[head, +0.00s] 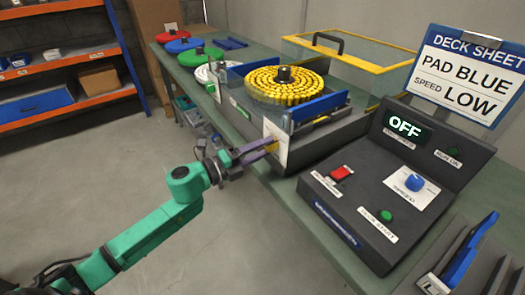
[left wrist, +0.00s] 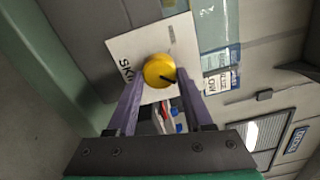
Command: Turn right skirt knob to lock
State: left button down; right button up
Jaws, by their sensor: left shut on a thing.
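The skirt knob (left wrist: 158,71) is a round yellow knob with a dark pointer line, on a white plate (left wrist: 126,48) lettered "SKI…", the rest hidden. In the head view the white plate (head: 282,151) stands at the near end of the machine, and a bit of the yellow knob shows by the fingertips. My left gripper (head: 272,146) reaches it from the left. In the left wrist view its purple fingers (left wrist: 158,84) are on both sides of the knob, shut on it. The pointer points to the right and slightly up in that view. My right gripper is not in view.
The machine carries a ring of yellow pieces (head: 284,84). A dark control panel (head: 365,200) with an OFF display (head: 405,127) stands to its right. A deck sheet (head: 466,72) reads "PAD BLUE, SPEED LOW". The floor at left is clear.

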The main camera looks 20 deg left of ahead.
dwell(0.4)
pick_arm(q)
jog(key=shift+c, duration=1.5)
grip_release()
jog(key=shift+s, duration=0.1)
jog(key=shift+s+a+f, duration=0.15)
jog(key=shift+s+a, duration=0.1)
jog(key=shift+a, duration=0.05)
jog(key=b+v, duration=0.1)
jog(key=v, duration=1.2)
jog(key=shift+s+a+b, duration=0.15)
jog(key=shift+s+b, duration=0.15)
